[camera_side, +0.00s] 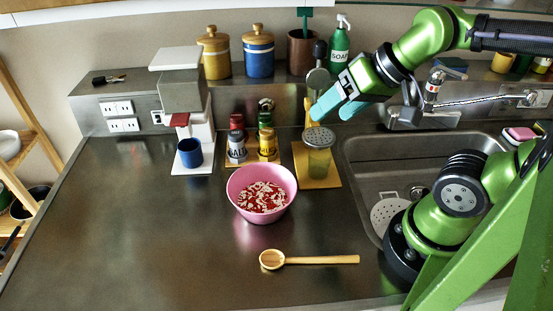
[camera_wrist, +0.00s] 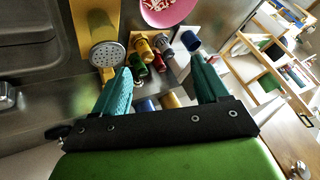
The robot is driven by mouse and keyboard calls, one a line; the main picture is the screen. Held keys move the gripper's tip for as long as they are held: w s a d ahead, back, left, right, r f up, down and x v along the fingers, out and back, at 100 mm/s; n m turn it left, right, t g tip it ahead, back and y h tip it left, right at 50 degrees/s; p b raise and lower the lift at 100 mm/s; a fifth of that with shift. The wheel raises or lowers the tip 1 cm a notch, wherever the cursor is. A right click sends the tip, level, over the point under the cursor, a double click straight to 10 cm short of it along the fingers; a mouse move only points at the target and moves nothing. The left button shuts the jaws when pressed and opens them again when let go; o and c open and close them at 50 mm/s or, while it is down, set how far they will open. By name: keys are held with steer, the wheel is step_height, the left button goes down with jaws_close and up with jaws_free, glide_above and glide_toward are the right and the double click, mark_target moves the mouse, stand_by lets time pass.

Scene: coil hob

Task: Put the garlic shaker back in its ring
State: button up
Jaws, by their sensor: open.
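A clear shaker with a perforated metal lid (camera_side: 319,138) stands upright on a yellow board (camera_side: 328,182), right of the pink bowl. Its lid (camera_wrist: 107,54) also shows at upper left in the wrist view. I cannot read a garlic label on any shaker. Several small shakers stand together left of it, including a yellow one (camera_side: 267,147) and a red-lidded one (camera_side: 237,122). I cannot clearly make out a ring. My gripper (camera_side: 332,112) is open and empty, with teal fingers (camera_wrist: 161,75) above and behind the perforated lid.
A pink bowl (camera_side: 248,183) with red and white contents stands mid-counter. A wooden spoon (camera_side: 320,260) lies in front. A grey and white machine (camera_side: 181,92) with a blue cup (camera_side: 190,153) stands left. The sink (camera_side: 375,165) is right. The left counter is clear.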

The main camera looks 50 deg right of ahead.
steer(key=w+d+f+g, duration=0.2)
steer(key=w+f+g, duration=0.35)
steer(key=w, duration=0.55)
steer(key=g+h, duration=0.2)
glide_above(267, 141)
steer(key=d, duration=0.2)
steer(key=shift+m, duration=0.3)
steer(key=f, duration=0.9)
steer(key=shift+w+f, duration=0.2)
steer(key=shift+w+d+r, duration=0.15)
steer(key=shift+w, duration=0.25)
steer(key=shift+w+d+r, duration=0.15)
steer(key=shift+w, duration=0.25)
steer(key=f, duration=0.5)
steer(key=a+f, duration=0.1)
steer(key=f, duration=0.1)
steer(key=shift+s+f, duration=0.15)
steer(key=shift+s, duration=0.2)
steer(key=shift+c, duration=0.3)
